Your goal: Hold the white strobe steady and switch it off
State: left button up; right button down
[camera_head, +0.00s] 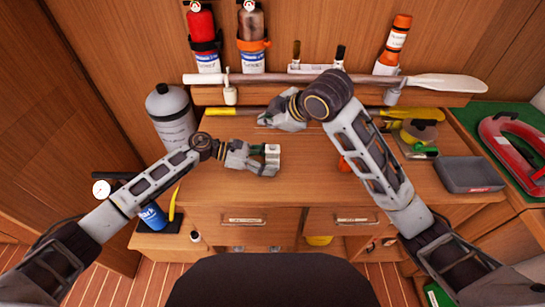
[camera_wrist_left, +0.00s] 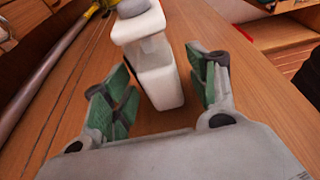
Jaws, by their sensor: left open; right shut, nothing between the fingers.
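The white strobe (camera_head: 273,153) stands on the wooden desk near its middle. In the left wrist view the strobe (camera_wrist_left: 157,75) is a white block with a wider white upper part and a rounded grey piece on top. My left gripper (camera_head: 265,158) is open around it, with green-padded fingers (camera_wrist_left: 162,88) to either side and visible gaps between pads and strobe. The strobe's switch cannot be made out. My right gripper (camera_head: 268,119) is shut and empty, above the back of the desk, farther back than the strobe.
A long paddle (camera_head: 440,83) lies along the back shelf, below bottles and a red extinguisher (camera_head: 201,28). A grey cylinder (camera_head: 170,118) stands at left. The desk's front middle (camera_head: 300,190) is clear.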

pick_arm(q)
jog(key=shift+a, duration=0.1)
jog(key=shift+v, duration=5.9)
jog(key=shift+r, duration=0.15)
notch_tip(320, 180, up, 9)
jog(key=p, duration=0.9)
jog(key=shift+r+p, duration=0.45)
jog(key=shift+p, duration=0.1)
